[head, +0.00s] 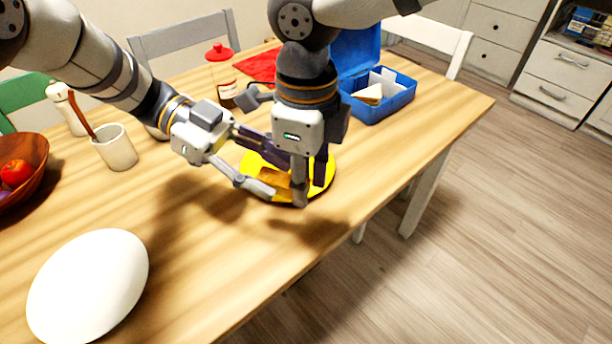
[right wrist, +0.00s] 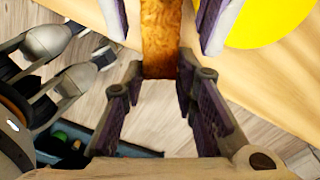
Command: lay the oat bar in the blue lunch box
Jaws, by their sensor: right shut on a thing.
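The oat bar (head: 275,181) is brown and shows over the yellow plate (head: 325,184) in the head view, partly hidden by my grippers. In the right wrist view the oat bar (right wrist: 160,40) lies between the fingers of my right gripper (head: 309,183), which is shut on it. My left gripper (head: 268,168) is close beside it on the left, its fingers apart; the right arm partly covers it. The blue lunch box (head: 388,111) stands open at the far right of the table, lid raised at the back, with a white divider and a sandwich (head: 369,95) inside.
A red-capped bottle (head: 222,75) and a red cloth (head: 259,66) are behind my grippers. A utensil cup (head: 116,149) and a wooden fruit bowl (head: 31,160) stand at left. A white oval plate (head: 88,288) lies front left. The table's right front is clear.

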